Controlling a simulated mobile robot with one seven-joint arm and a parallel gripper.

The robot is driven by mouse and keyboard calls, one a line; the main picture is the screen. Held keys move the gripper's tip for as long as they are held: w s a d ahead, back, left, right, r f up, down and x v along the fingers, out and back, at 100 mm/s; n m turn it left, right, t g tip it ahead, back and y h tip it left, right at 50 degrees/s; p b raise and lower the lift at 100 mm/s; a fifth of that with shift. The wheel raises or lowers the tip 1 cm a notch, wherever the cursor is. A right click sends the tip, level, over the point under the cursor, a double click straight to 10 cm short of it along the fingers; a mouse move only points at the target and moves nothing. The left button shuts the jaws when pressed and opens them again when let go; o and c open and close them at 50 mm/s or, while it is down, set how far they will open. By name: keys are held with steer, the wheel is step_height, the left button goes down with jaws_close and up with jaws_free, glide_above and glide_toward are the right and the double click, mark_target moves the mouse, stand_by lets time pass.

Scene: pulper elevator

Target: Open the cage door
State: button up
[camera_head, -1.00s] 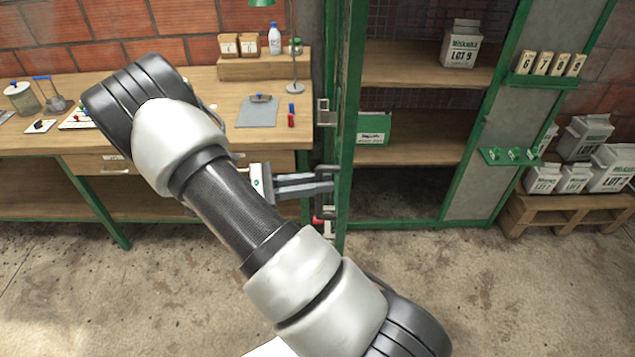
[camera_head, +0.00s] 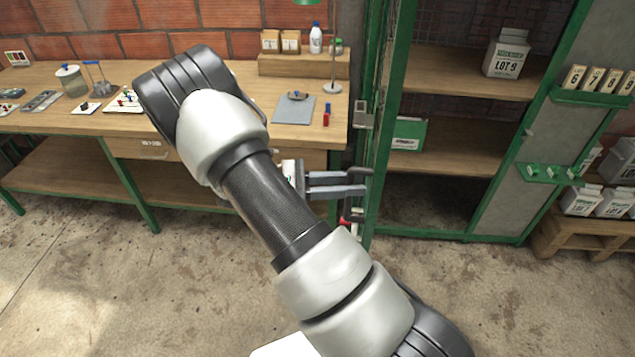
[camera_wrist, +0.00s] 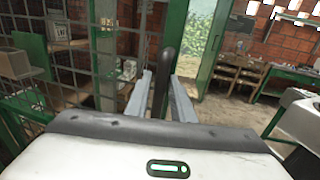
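The cage door (camera_head: 384,130) is a green-framed panel seen nearly edge-on in the head view, with the cage interior visible to its right. Its dark bar handle (camera_wrist: 165,75) stands upright between my fingers in the wrist view. In the head view, my gripper (camera_head: 364,184) reaches right to the door's near edge, with its two grey fingers apart. My gripper also shows in the wrist view (camera_wrist: 162,97), with the fingers on either side of the handle and small gaps beside it. Contact with the handle cannot be told. My arm hides part of the workbench.
Wooden cage shelves (camera_head: 465,83) hold a LOT 9 bag (camera_head: 507,55) and a green box (camera_head: 408,134). A workbench (camera_head: 225,130) with small items stands left of the door. A pallet (camera_head: 560,226) with bags is at far right. The concrete floor in front (camera_head: 130,290) is clear.

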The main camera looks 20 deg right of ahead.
steer(key=b+v, duration=0.1)
steer(key=v, duration=1.6)
steer(key=shift+a+b, duration=0.2)
steer(key=shift+b, duration=0.2)
steer(key=s+d+r+m+t+y+p, duration=0.1)
steer(key=s+d+r+m+y, duration=0.1)
steer(key=s+r+m+y, duration=0.25)
steer(key=s+d+r+m+t+y+p, duration=0.1)
steer(key=s+d+r+y+p, duration=0.15)
steer(key=r+y, duration=0.35)
steer(key=s+a+r+m+t+y+p, duration=0.2)
steer(key=s+a+r+m+t+y, duration=0.1)
steer(key=s+r+m+t+y, duration=0.3)
steer(key=s+r+m+t, duration=0.2)
steer(key=s+r+t, duration=0.2)
steer(key=s+r, duration=0.1)
steer(key=shift+s+a, duration=0.15)
steer(key=shift+s, duration=0.15)
